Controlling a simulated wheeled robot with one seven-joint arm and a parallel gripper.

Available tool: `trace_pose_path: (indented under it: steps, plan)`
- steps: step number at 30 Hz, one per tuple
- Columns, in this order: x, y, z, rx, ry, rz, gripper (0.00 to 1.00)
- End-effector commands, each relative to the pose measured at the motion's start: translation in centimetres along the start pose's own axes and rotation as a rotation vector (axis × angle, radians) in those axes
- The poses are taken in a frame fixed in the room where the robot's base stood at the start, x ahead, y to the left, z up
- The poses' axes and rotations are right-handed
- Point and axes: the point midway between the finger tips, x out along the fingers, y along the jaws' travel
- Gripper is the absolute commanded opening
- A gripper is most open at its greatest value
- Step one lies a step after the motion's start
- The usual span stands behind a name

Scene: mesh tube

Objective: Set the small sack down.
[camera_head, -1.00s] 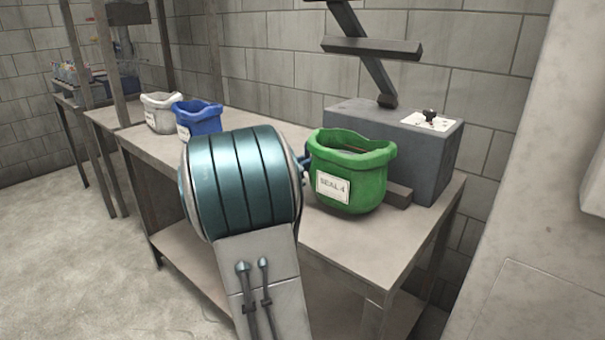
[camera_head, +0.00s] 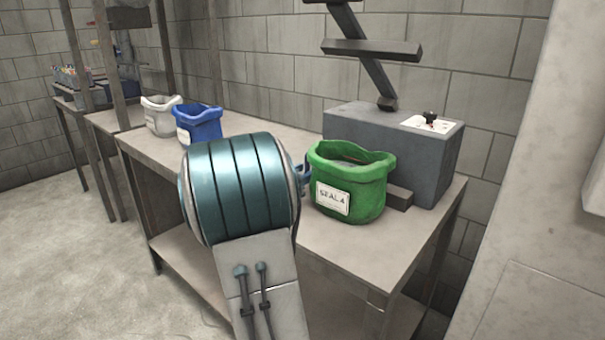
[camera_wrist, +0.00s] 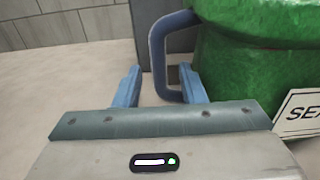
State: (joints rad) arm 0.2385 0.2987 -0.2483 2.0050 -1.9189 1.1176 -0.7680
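The green sack (camera_head: 370,195), open at the top with a white label reading SEAL 4, appears to rest on the bench's right part, in front of the grey machine. It fills the upper right of the wrist view (camera_wrist: 260,70). A blue-grey handle loop (camera_wrist: 157,55) sticks out from its left side. My gripper (camera_wrist: 160,88) is open, with its two blue fingers apart. The handle's upright bar shows between them, with visible gaps on both sides. In the head view my wrist hides most of the gripper; a bit of blue shows beside the sack.
The grey machine (camera_head: 440,165) with a dark arm and small control panel stands behind the sack. A dark bar (camera_head: 398,197) juts out beside the sack. A blue sack (camera_head: 198,122) and a white sack (camera_head: 160,115) stand farther left on the bench (camera_head: 350,250). Its front right is bare.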

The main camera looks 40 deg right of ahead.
Motion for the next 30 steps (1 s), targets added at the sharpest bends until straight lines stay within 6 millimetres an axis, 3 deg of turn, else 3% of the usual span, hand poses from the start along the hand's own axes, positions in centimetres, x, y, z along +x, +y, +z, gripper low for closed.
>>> trace_pose_path:
  steps: [15,21,30]
  plan:
    - [-10.0,0.1,0.1,0.000,0.001,0.005,0.37]
    - [-11.7,0.0,0.0,0.000,0.001,0.002,0.37]
    - [-11.9,0.0,0.0,-0.001,0.000,0.001,0.37]
